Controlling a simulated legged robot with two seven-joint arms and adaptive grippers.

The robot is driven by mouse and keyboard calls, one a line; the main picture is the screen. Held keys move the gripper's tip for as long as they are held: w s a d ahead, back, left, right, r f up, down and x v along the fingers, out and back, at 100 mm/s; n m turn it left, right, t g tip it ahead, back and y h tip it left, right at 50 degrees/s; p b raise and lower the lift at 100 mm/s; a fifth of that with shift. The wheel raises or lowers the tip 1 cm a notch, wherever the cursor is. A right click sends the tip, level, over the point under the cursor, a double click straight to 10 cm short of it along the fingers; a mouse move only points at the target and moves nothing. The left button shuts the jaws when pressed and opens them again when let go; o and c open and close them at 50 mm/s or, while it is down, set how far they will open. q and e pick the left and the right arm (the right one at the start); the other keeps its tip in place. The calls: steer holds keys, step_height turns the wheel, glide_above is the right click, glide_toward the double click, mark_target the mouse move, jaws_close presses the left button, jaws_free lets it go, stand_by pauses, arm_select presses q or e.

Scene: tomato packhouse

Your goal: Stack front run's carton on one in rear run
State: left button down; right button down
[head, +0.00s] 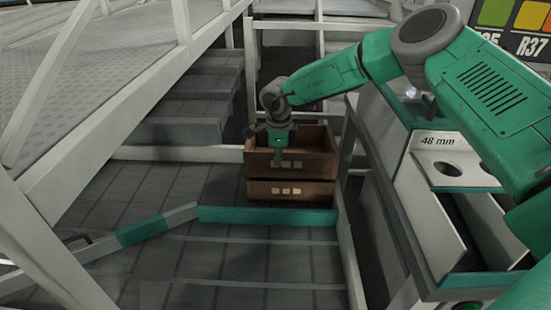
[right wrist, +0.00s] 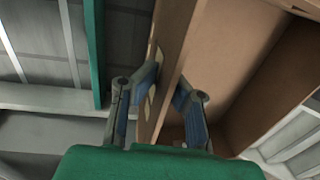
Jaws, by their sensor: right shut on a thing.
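An open brown carton (head: 318,167) with pale label squares on its front sits directly above a second brown carton (head: 318,196) in the head view. They are lined up, with a thin dark line between them; I cannot tell whether they touch. My right gripper (head: 279,158) is shut on the front wall of the upper carton, left of its middle. In the right wrist view the fingers (right wrist: 167,88) straddle the wall of the upper carton (right wrist: 235,50), one inside and one outside. The carton's inside looks empty where it shows. My left gripper is out of view.
A green-and-grey rail (head: 265,215) runs in front of the cartons. Grey steps (head: 190,105) and a sloped railing stand at left. A white chute unit labelled 48 mm (head: 440,165) stands close at right. The grey tiled surface left of the cartons is clear.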

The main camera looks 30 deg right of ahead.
steer(key=shift+d+f, duration=0.25)
steer(key=shift+d, duration=0.45)
steer(key=shift+a+r, duration=0.2)
steer(key=shift+a, duration=0.65)
steer(key=shift+d+f, duration=0.65)
steer(key=shift+f, duration=0.05)
steer(key=shift+a+f+b, duration=0.1)
steer(key=shift+a+b, duration=0.25)
steer(key=shift+a, duration=0.05)
steer(key=shift+a+f, duration=0.1)
steer(key=shift+f, duration=0.05)
steer(key=c, duration=1.6)
jaws_free()
steer(key=shift+d, duration=0.2)
steer(key=shift+d+f, duration=0.15)
steer(key=shift+d, duration=0.05)
steer(key=c, duration=0.3)
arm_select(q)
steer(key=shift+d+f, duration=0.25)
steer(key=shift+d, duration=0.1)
arm_select(e)
steer(key=shift+a, duration=0.2)
steer(key=shift+c, duration=0.2)
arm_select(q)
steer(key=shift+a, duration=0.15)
arm_select(e)
steer(key=shift+r, duration=0.2)
